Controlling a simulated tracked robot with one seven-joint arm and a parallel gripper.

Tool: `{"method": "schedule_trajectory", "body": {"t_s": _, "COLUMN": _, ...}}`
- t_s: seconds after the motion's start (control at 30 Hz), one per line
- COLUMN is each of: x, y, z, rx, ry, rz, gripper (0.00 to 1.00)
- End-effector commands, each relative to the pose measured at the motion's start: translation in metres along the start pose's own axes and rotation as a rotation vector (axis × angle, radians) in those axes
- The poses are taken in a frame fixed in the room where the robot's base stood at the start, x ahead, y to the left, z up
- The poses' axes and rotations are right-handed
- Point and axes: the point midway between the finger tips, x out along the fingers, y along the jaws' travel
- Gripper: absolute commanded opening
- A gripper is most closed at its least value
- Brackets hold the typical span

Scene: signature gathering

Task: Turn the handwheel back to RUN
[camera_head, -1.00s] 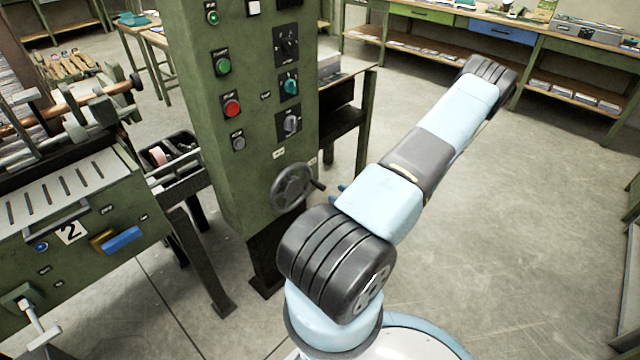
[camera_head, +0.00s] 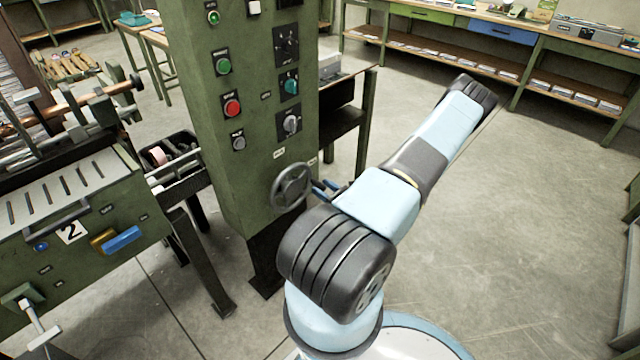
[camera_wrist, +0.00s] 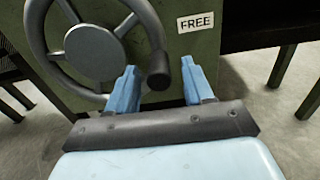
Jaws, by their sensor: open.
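The grey handwheel (camera_head: 291,187) is mounted low on the front of the green control cabinet. In the wrist view the handwheel (camera_wrist: 93,55) shows at upper left, with its dark crank knob (camera_wrist: 158,66) on the lower right of the rim. A label reading FREE (camera_wrist: 195,21) is on the cabinet right of the wheel. My gripper (camera_wrist: 162,88) is open, its two blue fingers on either side of the knob in that picture. I cannot tell whether they touch it. In the head view my gripper's blue fingers (camera_head: 324,190) show just right of the wheel, partly behind my arm.
The green cabinet (camera_head: 240,150) carries buttons and rotary switches above the wheel. A machine marked 2 (camera_head: 72,231) stands at left. A dark-legged table (camera_head: 368,130) is behind the cabinet on the right. The floor (camera_head: 530,220) at right is clear.

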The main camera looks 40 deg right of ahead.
Motion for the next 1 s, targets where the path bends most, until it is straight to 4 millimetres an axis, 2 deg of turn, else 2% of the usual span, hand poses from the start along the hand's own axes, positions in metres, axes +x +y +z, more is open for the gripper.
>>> {"method": "schedule_trajectory", "body": {"t_s": 0.1, "x": 0.016, "y": 0.001, "z": 0.0, "rx": 0.0, "ry": 0.0, "rz": 0.002, "gripper": 0.52}}
{"method": "schedule_trajectory", "body": {"t_s": 0.23, "x": 0.028, "y": 0.0, "z": 0.0, "rx": 0.0, "ry": -0.001, "rz": 0.001, "gripper": 0.52}}
{"method": "schedule_trajectory", "body": {"t_s": 0.63, "x": 0.034, "y": 0.001, "z": 0.0, "rx": 0.0, "ry": 0.0, "rz": 0.001, "gripper": 0.52}}
{"method": "schedule_trajectory", "body": {"t_s": 1.0, "x": 0.034, "y": 0.0, "z": 0.0, "rx": 0.0, "ry": 0.0, "rz": 0.001, "gripper": 0.17}}
